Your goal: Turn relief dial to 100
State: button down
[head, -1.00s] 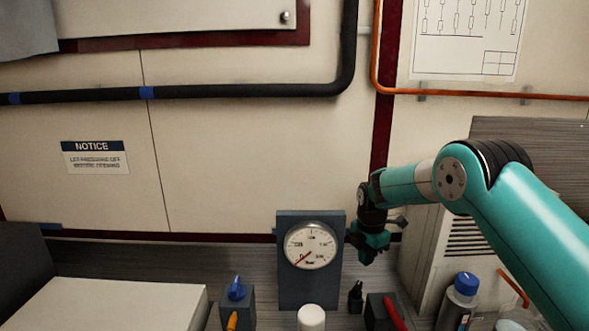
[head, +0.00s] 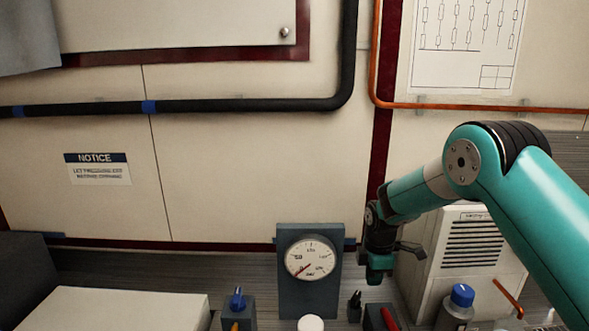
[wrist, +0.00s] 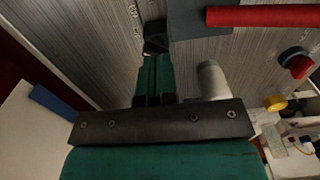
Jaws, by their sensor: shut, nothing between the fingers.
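A round white gauge (head: 311,258) with a red needle pointing to the lower left stands on a dark upright panel (head: 309,300). A blue knob (head: 237,298) sits on a dark box to its left. I cannot tell which part is the relief dial, and the gauge numbers are too small to read surely. My gripper (head: 379,278) is right of the gauge panel, pointing down and apart from it. In the wrist view its green fingers (wrist: 153,80) are together and empty. A small black piece (head: 355,300) is left of and below my gripper; the wrist view shows a black piece (wrist: 155,38) beyond the fingertips.
A red handle (head: 390,318) on a dark box is below my gripper; it also shows in the wrist view (wrist: 265,16). A white cylinder (head: 310,323) stands before the gauge. A blue-capped bottle (head: 459,304) and a vented white cabinet (head: 470,240) are at right.

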notch_tip(320, 180, down, 6)
jog(key=b, duration=0.3)
jog(key=shift+f+b, duration=0.15)
jog(key=shift+b, duration=0.15)
jog(key=shift+w+a, duration=0.15)
jog(key=shift+a, duration=0.2)
dwell(0.4)
jog(key=shift+w+b, duration=0.45)
jog(key=shift+w, duration=0.1)
jog(key=shift+d, duration=0.45)
notch_tip(320, 180, up, 6)
jog(key=p, duration=0.3)
jog(key=shift+p, duration=0.35)
jog(key=shift+s, duration=0.1)
